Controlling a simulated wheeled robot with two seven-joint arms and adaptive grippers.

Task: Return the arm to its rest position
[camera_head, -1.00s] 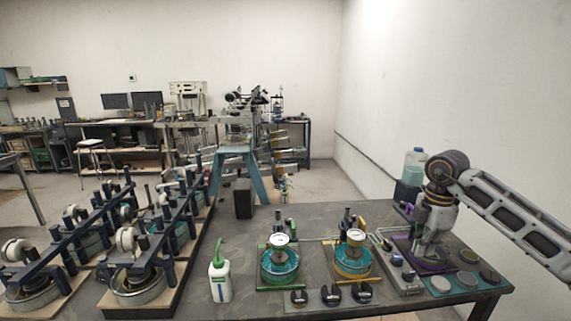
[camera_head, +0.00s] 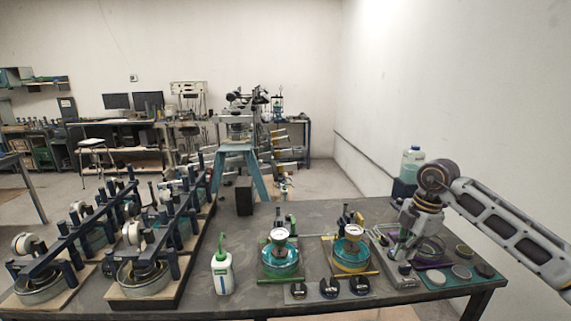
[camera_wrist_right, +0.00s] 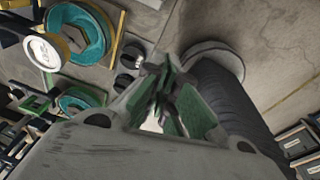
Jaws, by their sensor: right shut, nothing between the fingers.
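My right arm (camera_head: 503,222) comes in from the right edge in the head view. My right gripper (camera_head: 398,256) points down and slightly left, shut and empty, over the right part of the bench, in front of the purple-rimmed fixture (camera_head: 432,248). Whether its tips touch anything below is hard to tell. In the right wrist view my gripper's green-padded fingers (camera_wrist_right: 163,105) are close together with nothing seen held between them. My left gripper is not in view.
The dark bench (camera_head: 335,212) carries a teal fixture with green base (camera_head: 281,262), one with yellow base (camera_head: 351,256), black knobs (camera_head: 329,288) and a white bottle (camera_head: 222,272). A jug (camera_head: 412,163) stands behind my gripper. Lever frames (camera_head: 150,252) fill the left.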

